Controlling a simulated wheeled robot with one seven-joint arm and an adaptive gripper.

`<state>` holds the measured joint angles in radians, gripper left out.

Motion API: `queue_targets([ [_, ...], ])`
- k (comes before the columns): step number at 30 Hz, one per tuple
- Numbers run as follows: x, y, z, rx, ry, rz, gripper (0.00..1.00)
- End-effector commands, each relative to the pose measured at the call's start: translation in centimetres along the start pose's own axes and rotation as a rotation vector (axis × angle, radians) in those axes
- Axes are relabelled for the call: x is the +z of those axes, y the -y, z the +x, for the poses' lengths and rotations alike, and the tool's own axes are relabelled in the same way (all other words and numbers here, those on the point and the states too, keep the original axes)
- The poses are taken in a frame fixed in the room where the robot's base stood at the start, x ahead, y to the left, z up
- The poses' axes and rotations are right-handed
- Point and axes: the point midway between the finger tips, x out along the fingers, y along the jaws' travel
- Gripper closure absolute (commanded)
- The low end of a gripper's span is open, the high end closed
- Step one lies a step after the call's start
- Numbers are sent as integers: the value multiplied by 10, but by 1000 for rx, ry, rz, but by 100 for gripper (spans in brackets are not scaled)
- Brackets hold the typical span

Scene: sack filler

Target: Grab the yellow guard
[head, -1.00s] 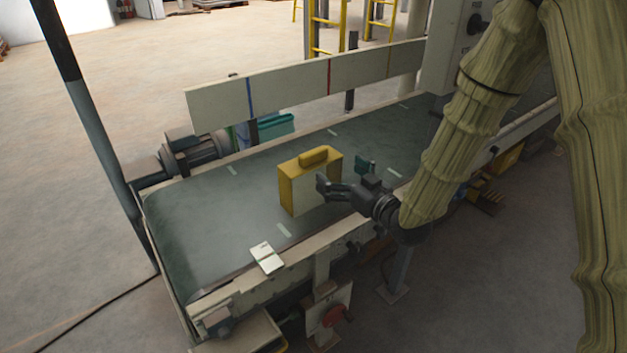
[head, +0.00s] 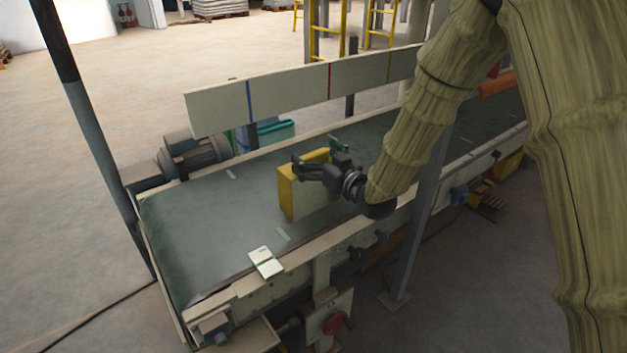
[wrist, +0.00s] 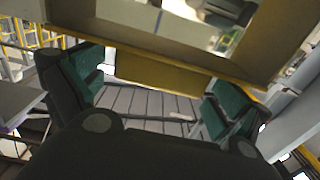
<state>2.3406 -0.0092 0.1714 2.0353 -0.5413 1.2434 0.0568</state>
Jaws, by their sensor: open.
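The yellow guard (head: 285,191) is a box-shaped piece with a yellow rim and pale faces. It stands upright on the dark conveyor belt. My gripper (head: 319,157) is open at the guard's top, and its fingers and palm hide the handle and part of the top in the head view. In the wrist view, the guard's yellow handle (wrist: 160,76) shows between the two spread green-padded fingers of my gripper (wrist: 155,92). I cannot tell whether either finger touches it.
The conveyor belt (head: 190,225) is clear left of the guard. A pale side board (head: 290,95) runs along its far side. A small white card-like piece (head: 265,262) lies on the near edge. A dark post (head: 85,120) stands at the left.

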Motion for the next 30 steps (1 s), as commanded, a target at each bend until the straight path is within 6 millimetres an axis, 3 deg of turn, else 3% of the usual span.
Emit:
queue_targets([
  [7, 0, 0, 2, 0, 0, 1, 2],
  [16, 0, 0, 2, 0, 0, 1, 56],
  [25, -4, 0, 2, 0, -1, 0, 58],
  [30, -21, 0, 2, 1, -3, 0, 58],
])
